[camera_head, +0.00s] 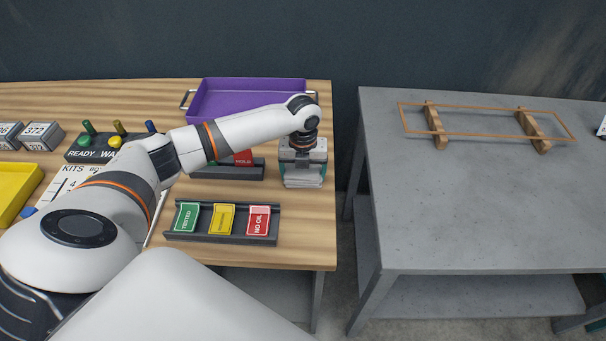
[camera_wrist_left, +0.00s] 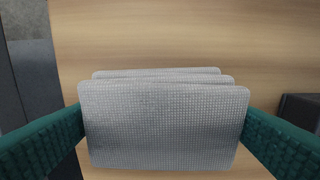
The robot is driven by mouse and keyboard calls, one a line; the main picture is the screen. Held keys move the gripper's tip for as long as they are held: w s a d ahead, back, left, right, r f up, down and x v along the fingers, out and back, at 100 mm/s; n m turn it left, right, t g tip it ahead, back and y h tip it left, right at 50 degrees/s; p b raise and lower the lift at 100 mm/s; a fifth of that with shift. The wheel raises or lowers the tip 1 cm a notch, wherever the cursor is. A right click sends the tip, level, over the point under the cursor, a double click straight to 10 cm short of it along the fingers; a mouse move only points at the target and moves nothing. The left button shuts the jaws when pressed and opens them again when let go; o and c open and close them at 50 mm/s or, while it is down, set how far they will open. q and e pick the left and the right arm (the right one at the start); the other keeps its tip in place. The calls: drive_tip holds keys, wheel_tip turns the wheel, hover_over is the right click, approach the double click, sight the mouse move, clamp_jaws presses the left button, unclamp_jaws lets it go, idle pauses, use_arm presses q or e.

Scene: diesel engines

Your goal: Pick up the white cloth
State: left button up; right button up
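The white cloth (camera_wrist_left: 163,125) shows in the left wrist view as a stack of folded, textured, pale grey-white layers above the wooden table top. My left gripper (camera_wrist_left: 163,118) is open around it, with one green finger at each side edge of the cloth. The fingers look very close to the edges, and I cannot tell whether they touch. In the head view my left gripper (camera_head: 303,178) points down at the right side of the wooden table, and hides most of the cloth. My right gripper is not in view.
A purple tray (camera_head: 235,100) lies behind my left arm. A dark rack with green, yellow and red cards (camera_head: 222,221) is in front of the gripper. A grey table (camera_head: 470,210) with a wooden frame (camera_head: 485,122) stands across a gap at right. A yellow tray (camera_head: 18,190) is at left.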

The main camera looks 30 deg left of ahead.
sight(303, 171)
use_arm(q)
drive_tip(key=c, duration=0.4)
wheel_tip(303, 171, up, 10)
drive_tip(key=shift+r+b, duration=0.1)
drive_tip(key=shift+b, duration=0.55)
